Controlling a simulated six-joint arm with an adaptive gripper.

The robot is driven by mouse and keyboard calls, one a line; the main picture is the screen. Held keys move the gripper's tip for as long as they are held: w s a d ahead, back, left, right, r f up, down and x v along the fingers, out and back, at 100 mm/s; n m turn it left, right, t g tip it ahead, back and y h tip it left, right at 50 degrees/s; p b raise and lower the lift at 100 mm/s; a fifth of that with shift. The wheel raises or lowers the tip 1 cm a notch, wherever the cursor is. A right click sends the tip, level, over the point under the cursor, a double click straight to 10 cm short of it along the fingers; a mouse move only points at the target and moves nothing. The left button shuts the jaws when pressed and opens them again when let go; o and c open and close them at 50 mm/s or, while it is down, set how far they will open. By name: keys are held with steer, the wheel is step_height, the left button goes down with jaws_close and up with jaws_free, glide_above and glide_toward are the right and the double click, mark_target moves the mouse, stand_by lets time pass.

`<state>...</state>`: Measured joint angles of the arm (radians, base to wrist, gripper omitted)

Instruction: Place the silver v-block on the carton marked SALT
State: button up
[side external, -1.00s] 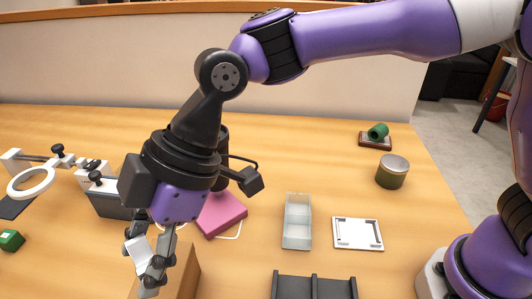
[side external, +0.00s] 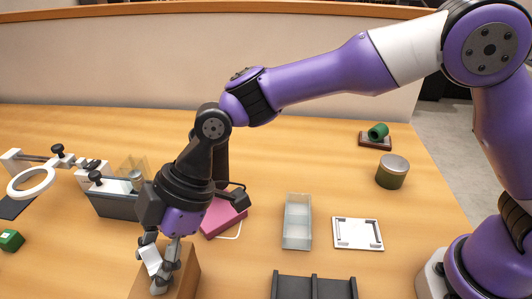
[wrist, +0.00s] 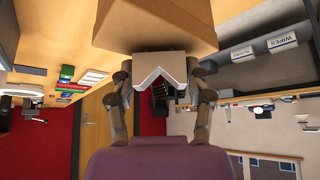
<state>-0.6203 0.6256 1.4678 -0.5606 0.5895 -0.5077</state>
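The silver v-block (side external: 150,257) is between the fingers of my gripper (side external: 159,268), at the lower left of the side view. In the wrist view the v-block (wrist: 160,64) sits between both fingertips, with its notch facing the camera's lower edge. My gripper (wrist: 165,78) is shut on it. A brown carton (side external: 187,274) stands right at the gripper, partly hidden behind the fingers. The carton (wrist: 155,24) also fills the top middle of the wrist view, close to the v-block. No lettering on it is readable, and I cannot tell whether block and carton touch.
A pink block (side external: 224,222) lies behind the gripper, near a grey bin (side external: 118,208). A clear tray (side external: 297,232), a white frame (side external: 357,234) and a dark divided holder (side external: 314,287) are to the right. A ring magnifier (side external: 30,183) is at the left. Bare table lies behind.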

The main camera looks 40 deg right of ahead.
steer(key=shift+o, duration=0.7)
steer(key=shift+r, duration=0.3)
steer(key=v, duration=1.2)
steer(key=d+r+m+t+h, duration=0.2)
steer(key=d+m+t, duration=0.2)
steer(key=d+m, duration=0.75)
steer(key=s+d+f+m+h, duration=0.2)
steer(key=s+d+m, duration=0.1)
steer(key=d, duration=0.5)
steer(key=s+d+f+m+t+h, duration=0.1)
steer(key=s+d+f+m+h, duration=0.1)
steer(key=s+d, duration=0.4)
steer(key=d+m, duration=0.1)
steer(key=d, duration=0.1)
steer(key=shift+d+h, duration=0.4)
